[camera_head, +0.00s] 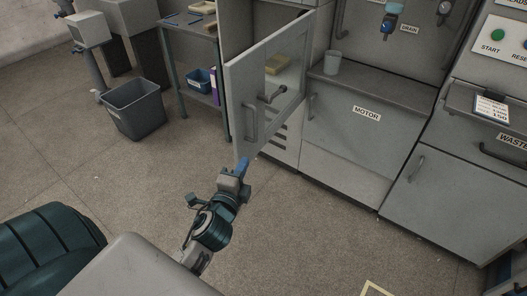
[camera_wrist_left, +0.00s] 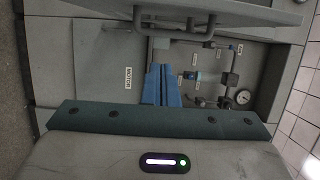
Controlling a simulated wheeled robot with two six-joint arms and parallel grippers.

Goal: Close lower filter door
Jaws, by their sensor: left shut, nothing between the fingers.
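The lower filter door (camera_head: 236,100) is a grey framed door with a window and a bar handle (camera_head: 250,122). It stands swung open from the cabinet, its free edge toward me. In the left wrist view the door (camera_wrist_left: 230,10) crosses the top, with its handle beside it. My left gripper (camera_head: 244,165) has blue fingers, is shut and empty, and is at the door's lower free corner in the head view; I cannot tell whether it touches. The blue fingers (camera_wrist_left: 162,86) also show in the left wrist view, apart from the handle. My right gripper is not in view.
A grey bin (camera_head: 135,108) and a shelf table (camera_head: 170,65) stand to the left. The floor (camera_head: 130,180) in front is mostly clear.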

